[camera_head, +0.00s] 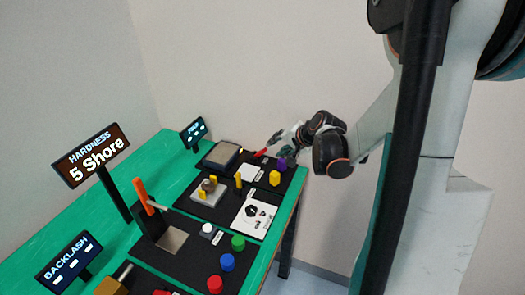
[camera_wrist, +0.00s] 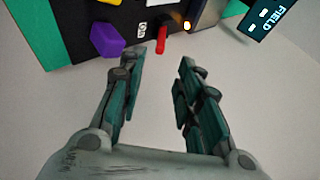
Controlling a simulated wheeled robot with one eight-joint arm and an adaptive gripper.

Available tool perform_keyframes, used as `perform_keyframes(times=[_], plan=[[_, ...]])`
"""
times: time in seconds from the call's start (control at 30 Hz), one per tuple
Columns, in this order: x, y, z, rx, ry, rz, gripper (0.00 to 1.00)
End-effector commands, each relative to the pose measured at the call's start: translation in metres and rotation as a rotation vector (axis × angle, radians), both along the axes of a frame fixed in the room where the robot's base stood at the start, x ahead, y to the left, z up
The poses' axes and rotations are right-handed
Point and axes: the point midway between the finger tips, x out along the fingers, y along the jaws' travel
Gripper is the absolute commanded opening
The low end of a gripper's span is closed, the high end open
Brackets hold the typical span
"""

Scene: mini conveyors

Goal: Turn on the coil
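A small red lever (camera_wrist: 161,40) stands on the black panel at the table's edge, beside a white label (camera_wrist: 142,30). In the head view the red lever (camera_head: 261,153) is at the far end of the table. A small lamp (camera_wrist: 186,25) glows orange next to it. A dark display reading FIELD (camera_wrist: 268,15) stands at the upper right of the wrist view. My gripper (camera_wrist: 162,72) is open and empty, with the red lever just beyond and between its fingertips, apart from them. In the head view my gripper (camera_head: 279,140) is over the table's far right edge.
A purple block (camera_wrist: 106,40) stands left of the lever. A yellow block (camera_head: 275,178) and a flat grey-topped box (camera_head: 222,154) are near it on the green table (camera_head: 165,150). Nearer stand an orange lever (camera_head: 142,192), several coloured knobs and a hardness display (camera_head: 90,157).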

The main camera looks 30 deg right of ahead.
Motion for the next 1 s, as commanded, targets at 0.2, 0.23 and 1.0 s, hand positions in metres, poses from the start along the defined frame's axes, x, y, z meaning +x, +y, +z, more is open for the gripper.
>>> perform_keyframes(times=[0.2, 0.23, 1.0], plan=[[0.032, 0.004, -0.034, -0.001, 0.001, 0.003, 0.32], [0.037, 0.005, -0.038, -0.001, 0.001, 0.003, 0.32], [0.085, 0.01, -0.08, -0.001, 0.0, 0.001, 0.32]])
